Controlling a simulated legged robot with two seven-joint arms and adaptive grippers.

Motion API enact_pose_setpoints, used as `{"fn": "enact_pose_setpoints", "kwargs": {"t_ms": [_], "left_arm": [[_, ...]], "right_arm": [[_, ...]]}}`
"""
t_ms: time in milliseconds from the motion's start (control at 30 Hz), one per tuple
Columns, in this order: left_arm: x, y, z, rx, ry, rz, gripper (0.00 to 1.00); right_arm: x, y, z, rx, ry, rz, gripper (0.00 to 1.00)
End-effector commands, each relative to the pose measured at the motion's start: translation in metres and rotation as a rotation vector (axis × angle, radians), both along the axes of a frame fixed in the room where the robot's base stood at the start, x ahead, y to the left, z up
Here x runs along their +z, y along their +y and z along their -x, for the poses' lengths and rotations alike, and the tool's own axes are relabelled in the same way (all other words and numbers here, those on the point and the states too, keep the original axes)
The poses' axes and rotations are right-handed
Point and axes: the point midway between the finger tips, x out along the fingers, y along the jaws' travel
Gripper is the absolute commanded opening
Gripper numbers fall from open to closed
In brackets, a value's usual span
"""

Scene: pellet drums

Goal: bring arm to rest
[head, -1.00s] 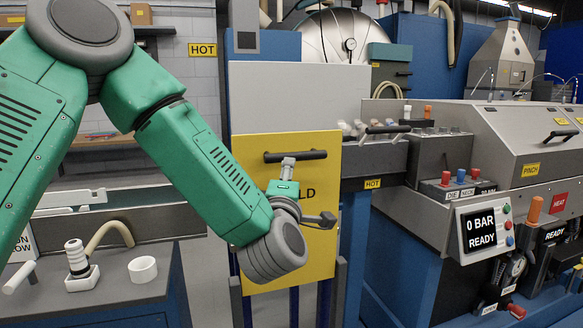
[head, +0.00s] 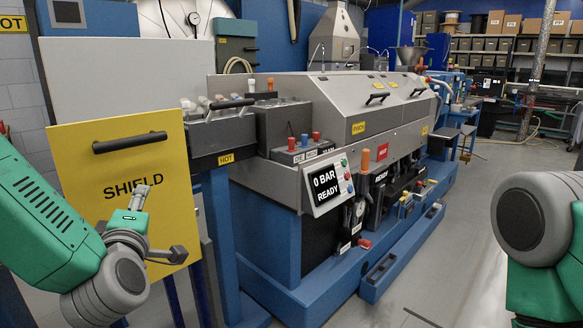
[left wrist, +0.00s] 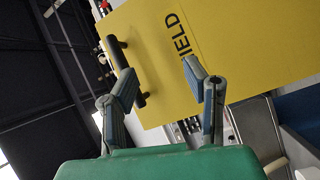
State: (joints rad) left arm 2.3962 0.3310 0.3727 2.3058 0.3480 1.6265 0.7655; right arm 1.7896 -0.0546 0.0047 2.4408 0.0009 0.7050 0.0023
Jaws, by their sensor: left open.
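My left arm (head: 40,215) comes in from the left edge in the head view. Its gripper (head: 160,225) is in front of the lower part of the yellow SHIELD board (head: 85,160), below the board's dark handle (head: 130,142). In the left wrist view the gripper (left wrist: 160,75) has its two fingers spread with nothing between them. The yellow board (left wrist: 235,50) and its handle (left wrist: 122,62) lie beyond the fingers, and the handle appears apart from them. Part of my right arm (head: 540,220) shows at the right edge; its gripper is out of view.
A blue and grey machine (head: 330,110) with a panel (head: 328,187) reading "0 BAR READY" stands right of the board. A block labelled HOT (head: 225,158) is close to the board's right edge. Grey floor (head: 460,230) is clear between the machine and my right arm.

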Motion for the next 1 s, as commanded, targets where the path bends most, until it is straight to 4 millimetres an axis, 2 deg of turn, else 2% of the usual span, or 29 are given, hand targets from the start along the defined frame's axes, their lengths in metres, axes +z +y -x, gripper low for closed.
{"fn": "enact_pose_setpoints", "kwargs": {"t_ms": [33,67,100,167,200,267,300,367,400,467,500,600,733,833,900,1000], "left_arm": [[-0.037,-0.009,0.004,-0.050,0.109,-0.062,0.41],[-0.059,-0.014,0.007,-0.086,0.177,-0.104,0.41],[-0.089,-0.020,0.014,-0.134,0.269,-0.160,0.41],[-0.133,-0.029,0.028,-0.212,0.403,-0.243,0.41],[-0.161,-0.034,0.040,-0.269,0.492,-0.296,0.41],[-0.201,-0.040,0.062,-0.355,0.622,-0.376,0.41],[-0.227,-0.043,0.079,-0.415,0.706,-0.428,0.41],[-0.263,-0.046,0.108,-0.511,0.832,-0.502,0.41],[-0.286,-0.047,0.129,-0.579,0.913,-0.549,0.41],[-0.316,-0.047,0.163,-0.684,1.032,-0.617,0.41],[-0.334,-0.046,0.187,-0.756,1.108,-0.660,0.41],[-0.367,-0.041,0.245,-0.931,1.274,-0.749,0.41],[-0.390,-0.033,0.302,-1.114,1.422,-0.825,0.41],[-0.396,-0.028,0.328,-1.200,1.484,-0.855,0.41],[-0.398,-0.026,0.337,-1.231,1.505,-0.863,0.41],[-0.399,-0.026,0.340,-1.244,1.512,-0.868,0.41]], "right_arm": [[0.000,0.000,0.000,0.000,0.000,0.000,0.39],[0.000,0.000,0.000,0.000,0.000,0.000,0.39],[0.000,0.000,0.000,0.000,0.000,0.000,0.39],[0.000,0.000,0.000,0.000,0.000,0.000,0.39],[0.000,0.000,0.000,0.000,0.000,0.000,0.39],[0.000,0.000,0.000,0.000,0.000,0.000,0.39],[0.000,0.000,0.000,0.000,0.000,0.000,0.39],[0.000,0.000,0.000,0.000,0.000,0.000,0.39],[0.000,0.000,0.000,0.000,0.000,0.000,0.39],[0.000,0.000,0.000,0.000,0.000,0.000,0.39],[0.000,0.000,0.000,0.000,0.000,0.000,0.39],[0.000,0.000,0.000,0.000,0.000,0.000,0.39],[0.000,0.000,0.000,0.000,0.000,0.000,0.39],[0.000,0.000,0.000,0.000,0.000,0.000,0.39],[0.000,0.000,0.000,0.000,0.000,0.000,0.39],[0.000,0.000,0.000,0.000,0.000,0.000,0.39]]}}
